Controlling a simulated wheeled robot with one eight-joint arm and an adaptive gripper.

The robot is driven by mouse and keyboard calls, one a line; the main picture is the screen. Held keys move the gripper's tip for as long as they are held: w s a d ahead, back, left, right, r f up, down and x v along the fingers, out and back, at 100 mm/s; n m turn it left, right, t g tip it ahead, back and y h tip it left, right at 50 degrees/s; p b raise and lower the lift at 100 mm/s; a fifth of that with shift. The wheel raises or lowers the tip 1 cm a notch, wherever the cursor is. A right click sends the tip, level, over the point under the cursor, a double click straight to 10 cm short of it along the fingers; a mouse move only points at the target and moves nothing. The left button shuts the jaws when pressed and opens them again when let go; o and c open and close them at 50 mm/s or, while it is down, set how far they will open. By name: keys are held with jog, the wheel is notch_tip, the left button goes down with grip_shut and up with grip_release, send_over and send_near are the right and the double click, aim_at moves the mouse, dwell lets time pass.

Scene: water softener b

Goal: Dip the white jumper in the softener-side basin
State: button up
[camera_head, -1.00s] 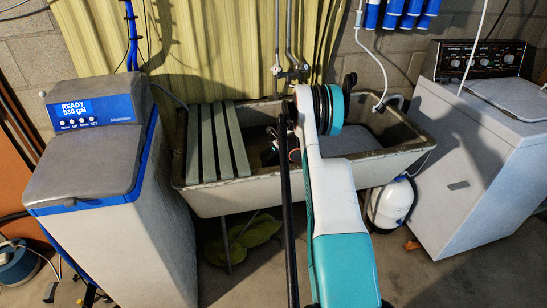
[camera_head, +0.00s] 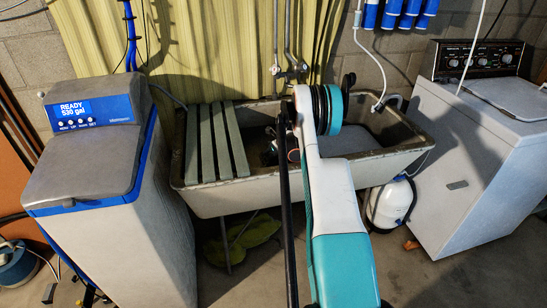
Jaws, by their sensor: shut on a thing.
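The double concrete sink stands against the back wall. Its left half is the softener-side basin (camera_head: 235,203), partly covered by grey-green slats. The blue-and-grey water softener (camera_head: 85,160) stands to the left of it. My gripper (camera_head: 270,151) shows only in part, dark and low inside this basin, just right of the slats. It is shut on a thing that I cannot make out. My own arm hides much of the basin's right part. I cannot pick out the white jumper anywhere in view.
The right basin (camera_head: 412,150) has a flat grey surface inside. Taps and pipes (camera_head: 289,66) rise behind the sink. A washing machine (camera_head: 480,150) stands at the right. A white tank (camera_head: 391,203) and yellow-green leaf-like shapes (camera_head: 243,240) are below the sink.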

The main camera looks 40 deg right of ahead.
jog(key=shift+s+d, duration=0.15)
jog(key=shift+d, duration=0.05)
jog(key=shift+s+d, duration=0.15)
jog(key=shift+d, duration=0.1)
dwell(0.5)
jog(key=shift+w+a, duration=0.3)
jog(key=shift+a, duration=0.15)
jog(key=shift+s+d, duration=0.1)
jog(key=shift+d, duration=0.05)
jog(key=shift+s+d, duration=0.2)
jog(key=shift+d, duration=0.1)
jog(key=shift+a, duration=0.1)
jog(key=shift+w+a, duration=0.3)
jog(key=shift+a, duration=0.05)
jog(key=shift+r, duration=0.1)
